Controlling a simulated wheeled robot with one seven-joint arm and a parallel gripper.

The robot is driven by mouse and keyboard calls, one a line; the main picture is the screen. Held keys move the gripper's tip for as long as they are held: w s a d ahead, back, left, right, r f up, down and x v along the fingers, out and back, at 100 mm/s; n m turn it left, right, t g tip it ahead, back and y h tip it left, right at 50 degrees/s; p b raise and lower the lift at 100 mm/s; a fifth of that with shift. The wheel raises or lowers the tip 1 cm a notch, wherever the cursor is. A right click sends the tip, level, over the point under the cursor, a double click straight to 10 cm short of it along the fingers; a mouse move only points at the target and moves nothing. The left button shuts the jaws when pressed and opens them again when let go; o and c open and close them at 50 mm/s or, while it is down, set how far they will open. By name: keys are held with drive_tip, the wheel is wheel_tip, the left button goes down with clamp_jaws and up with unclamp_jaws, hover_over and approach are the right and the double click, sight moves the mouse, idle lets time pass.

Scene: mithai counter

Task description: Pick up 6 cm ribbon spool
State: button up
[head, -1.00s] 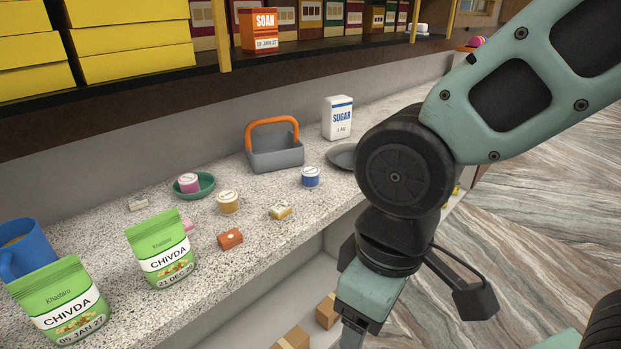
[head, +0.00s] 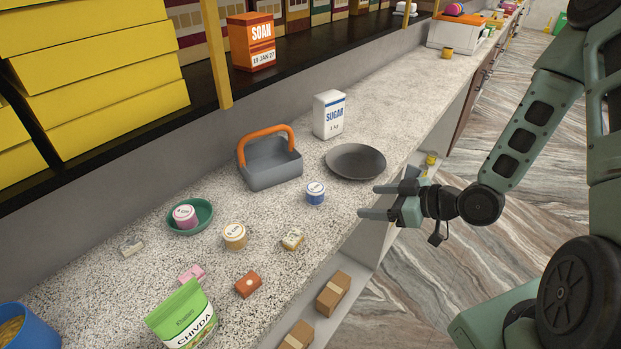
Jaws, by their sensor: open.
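A grey basket with an orange handle (head: 275,172), a sugar pack (head: 329,115) and a dark plate (head: 355,162) stand behind.

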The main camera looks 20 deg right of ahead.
sight(316, 188)
drive_tip(key=shift+t, duration=0.4)
drive_tip(key=b+x, duration=0.5)
drive_tip(key=b, duration=0.5)
drive_tip(key=shift+w+d+r, duration=0.1)
drive_tip(key=shift+w+d, duration=0.05)
drive_tip(key=shift+d, duration=0.05)
drive_tip(key=x, duration=0.7)
drive_tip(key=shift+a+r+p, duration=0.1)
drive_tip(key=shift+r+p, duration=0.15)
drive_tip(key=shift+p, duration=0.15)
drive_tip(key=x, duration=0.1)
drive_tip(key=p+x, duration=0.1)
drive_tip(key=x, duration=0.2)
drive_tip(key=shift+w+a+r, duration=0.15)
drive_tip(key=shift+a+r, duration=0.1)
drive_tip(key=shift+r, duration=0.05)
drive_tip(key=shift+w+a+f, duration=0.25)
drive_tip(key=shift+w+f, duration=0.05)
drive_tip(key=shift+w, duration=0.1)
drive_tip(key=c, duration=1.1)
